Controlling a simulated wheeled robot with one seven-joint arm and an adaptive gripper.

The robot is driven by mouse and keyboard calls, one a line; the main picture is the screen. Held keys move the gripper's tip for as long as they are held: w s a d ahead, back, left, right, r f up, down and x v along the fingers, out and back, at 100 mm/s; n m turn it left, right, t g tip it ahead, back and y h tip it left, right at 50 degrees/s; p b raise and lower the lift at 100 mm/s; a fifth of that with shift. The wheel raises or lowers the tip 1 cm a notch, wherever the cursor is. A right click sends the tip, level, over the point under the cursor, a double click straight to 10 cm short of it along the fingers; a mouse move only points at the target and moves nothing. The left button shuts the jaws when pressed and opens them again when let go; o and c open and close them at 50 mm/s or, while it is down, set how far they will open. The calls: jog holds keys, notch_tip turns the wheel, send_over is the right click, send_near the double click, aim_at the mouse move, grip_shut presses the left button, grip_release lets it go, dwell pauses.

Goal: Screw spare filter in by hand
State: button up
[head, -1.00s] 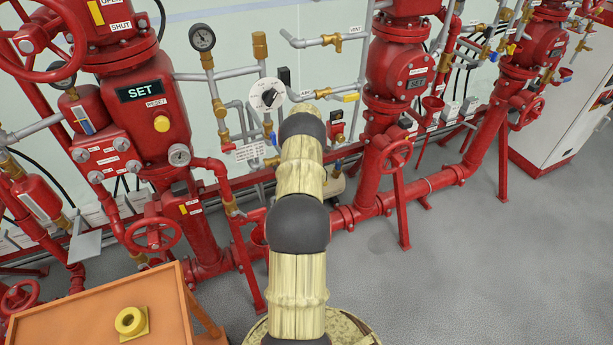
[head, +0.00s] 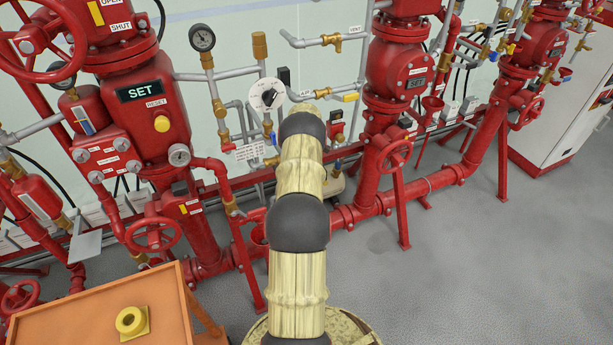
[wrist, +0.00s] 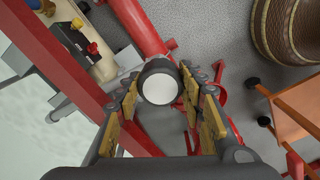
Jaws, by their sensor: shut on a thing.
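In the wrist view my gripper (wrist: 160,82) is shut on a round piece (wrist: 160,88) with a dark rim and a pale flat end face, which looks like the spare filter. The piece sits between the two fingertips. Its far side is hidden, so I cannot tell whether it touches any fitting. In the head view my arm hides the gripper and the held piece. They are somewhere beyond the arm, near the pipework around the round white dial (head: 267,95).
An orange table (head: 70,325) at lower left bears a yellow ring-shaped piece on a square base (head: 132,322). Red valve columns and pipes surround the arm's far end. A red pipe (wrist: 62,62) crosses close by in the wrist view. Grey floor (head: 480,270) is clear at right.

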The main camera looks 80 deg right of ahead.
jog(key=shift+f+b, duration=0.5)
jog(key=shift+f, duration=0.65)
dwell(0.4)
